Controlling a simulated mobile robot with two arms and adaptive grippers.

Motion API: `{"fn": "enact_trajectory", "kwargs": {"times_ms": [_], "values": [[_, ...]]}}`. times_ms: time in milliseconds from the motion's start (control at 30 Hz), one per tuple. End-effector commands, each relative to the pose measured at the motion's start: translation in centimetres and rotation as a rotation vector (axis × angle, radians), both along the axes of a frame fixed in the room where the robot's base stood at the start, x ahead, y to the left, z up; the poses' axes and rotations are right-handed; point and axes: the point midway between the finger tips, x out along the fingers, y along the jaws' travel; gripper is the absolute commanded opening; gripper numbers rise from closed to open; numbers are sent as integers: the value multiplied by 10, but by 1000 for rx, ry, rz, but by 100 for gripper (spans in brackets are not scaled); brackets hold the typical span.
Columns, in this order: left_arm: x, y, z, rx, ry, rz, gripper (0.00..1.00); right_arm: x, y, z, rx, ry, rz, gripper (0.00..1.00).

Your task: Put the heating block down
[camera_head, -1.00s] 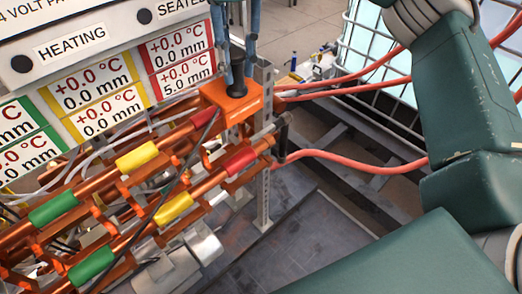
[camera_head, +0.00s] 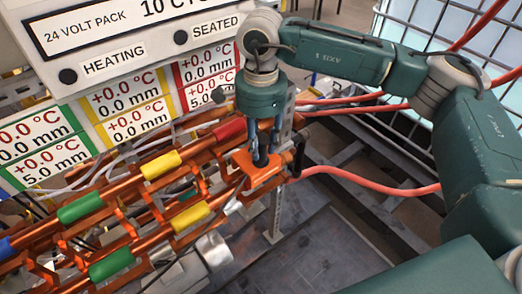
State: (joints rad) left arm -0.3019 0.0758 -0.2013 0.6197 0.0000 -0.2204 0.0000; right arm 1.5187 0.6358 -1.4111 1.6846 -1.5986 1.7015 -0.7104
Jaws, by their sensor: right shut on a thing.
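My right gripper (camera_head: 259,143) comes down from above, its blue-grey fingers shut on the orange heating block (camera_head: 262,175). The block has a dark round top piece between the fingers. It is at the right end of the front copper pipe and hides the pipe's red band. I cannot tell whether it rests on the pipe or hangs just above it. The rear pipe's red band (camera_head: 230,130) shows just left of the gripper. My left gripper is not in view.
Copper pipes with yellow (camera_head: 191,217) and green (camera_head: 111,265) bands run to the lower left. A readout panel (camera_head: 113,65) stands behind, partly covered by my arm. Red hoses (camera_head: 370,182) run right of the block, near a wire cage (camera_head: 455,62). A metal post (camera_head: 276,215) stands close by.

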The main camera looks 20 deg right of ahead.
Motion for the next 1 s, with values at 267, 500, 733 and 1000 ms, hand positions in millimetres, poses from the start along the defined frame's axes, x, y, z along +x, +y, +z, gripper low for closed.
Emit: {"fn": "enact_trajectory", "kwargs": {"times_ms": [267,500,733,1000], "values": [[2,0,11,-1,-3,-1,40,0,0,-32,2,-1,0,0],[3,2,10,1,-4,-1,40,1,0,-34,2,-3,0,0],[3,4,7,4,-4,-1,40,0,0,-38,0,1,0,38],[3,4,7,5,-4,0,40,0,0,-38,0,1,0,49]]}}
